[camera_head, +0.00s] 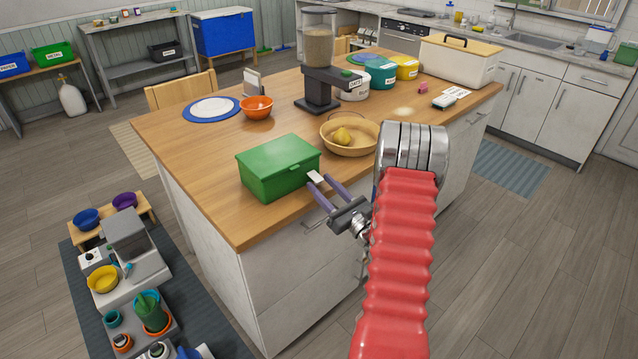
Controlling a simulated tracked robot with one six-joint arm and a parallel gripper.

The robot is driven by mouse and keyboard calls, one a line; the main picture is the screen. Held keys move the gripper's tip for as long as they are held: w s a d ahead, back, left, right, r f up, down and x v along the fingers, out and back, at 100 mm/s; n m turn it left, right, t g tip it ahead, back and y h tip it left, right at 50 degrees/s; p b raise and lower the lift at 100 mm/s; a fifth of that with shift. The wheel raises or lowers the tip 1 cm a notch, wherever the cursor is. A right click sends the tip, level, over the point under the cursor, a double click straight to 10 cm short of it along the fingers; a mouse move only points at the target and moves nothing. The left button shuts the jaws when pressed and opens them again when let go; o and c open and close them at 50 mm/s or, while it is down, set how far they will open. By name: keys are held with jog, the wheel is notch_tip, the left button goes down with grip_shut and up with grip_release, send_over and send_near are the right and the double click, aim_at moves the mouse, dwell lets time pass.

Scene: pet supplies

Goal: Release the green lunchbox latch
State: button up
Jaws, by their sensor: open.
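The green lunchbox (272,174) stands upright on the wooden island top near its front edge, with its lid down. A small pale tab (315,177), which looks like its latch, shows at its right side. My gripper (321,177) is open, with two purple fingers pointing at that side of the box. The fingertips are close to the tab. I cannot tell whether they touch it or stand around it. The lower right side of the box is partly behind the fingers.
A tan bowl (366,150) with a yellow item stands right behind my gripper. An orange bowl (257,109), a plate (212,108) and a dark-based dispenser (319,92) stand further back. The island top (178,135) left of the lunchbox is clear.

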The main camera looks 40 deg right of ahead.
jog(key=v, duration=1.1)
jog(key=shift+s, duration=0.25)
